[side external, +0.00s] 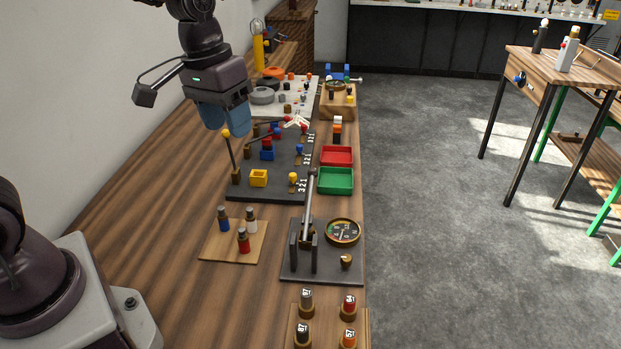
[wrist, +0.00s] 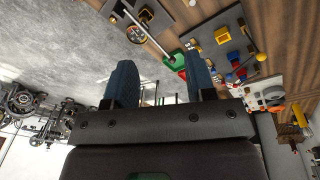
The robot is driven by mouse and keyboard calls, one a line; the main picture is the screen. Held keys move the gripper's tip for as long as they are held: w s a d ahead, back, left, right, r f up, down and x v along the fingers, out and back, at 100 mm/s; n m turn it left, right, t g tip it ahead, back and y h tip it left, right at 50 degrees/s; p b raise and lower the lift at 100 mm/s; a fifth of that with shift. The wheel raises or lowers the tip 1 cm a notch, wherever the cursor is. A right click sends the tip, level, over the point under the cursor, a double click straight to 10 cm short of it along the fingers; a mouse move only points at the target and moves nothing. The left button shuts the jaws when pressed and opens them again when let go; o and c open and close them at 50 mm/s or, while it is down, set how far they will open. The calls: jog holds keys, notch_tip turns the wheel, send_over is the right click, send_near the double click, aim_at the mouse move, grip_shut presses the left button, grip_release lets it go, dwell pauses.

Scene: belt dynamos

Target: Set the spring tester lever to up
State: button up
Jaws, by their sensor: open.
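The spring tester (side external: 293,270) is a dark base plate near the table's right edge in the side external view, with a round gauge (side external: 342,232) and a small brass knob (side external: 346,261). Its grey lever (side external: 309,205) rises from between dark posts and stands near upright, leaning slightly. The gauge also shows at the top of the wrist view (wrist: 140,34), beside the lever (wrist: 151,38). My gripper (side external: 222,118) is open and empty, with blue fingers. It is above the table, beyond and left of the tester, over the peg board. Its fingers show in the wrist view (wrist: 161,76).
A dark board (side external: 270,190) with coloured blocks and levers lies under my gripper. Red (side external: 337,155) and green (side external: 336,180) trays sit right of it, behind the tester. A wooden plate (side external: 232,250) with small bottles lies left of the tester; more bottles (side external: 306,300) stand in front.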

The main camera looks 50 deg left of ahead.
aim_at(311, 178)
jog(key=w+a+f+n, duration=0.2)
jog(key=w+f+n, duration=0.15)
jog(key=w, duration=0.45)
jog(key=w+a+f+n, duration=0.25)
jog(key=w+f, duration=0.25)
jog(key=w, duration=0.4)
jog(key=shift+h, duration=0.4)
jog(key=d+f, duration=0.1)
jog(key=f, duration=0.3)
jog(key=w+d+f, duration=0.1)
jog(key=f, duration=0.7)
jog(key=shift+w+d+f, duration=0.25)
jog(key=shift+d+f, duration=0.1)
jog(key=shift+d, duration=0.05)
grip_shut()
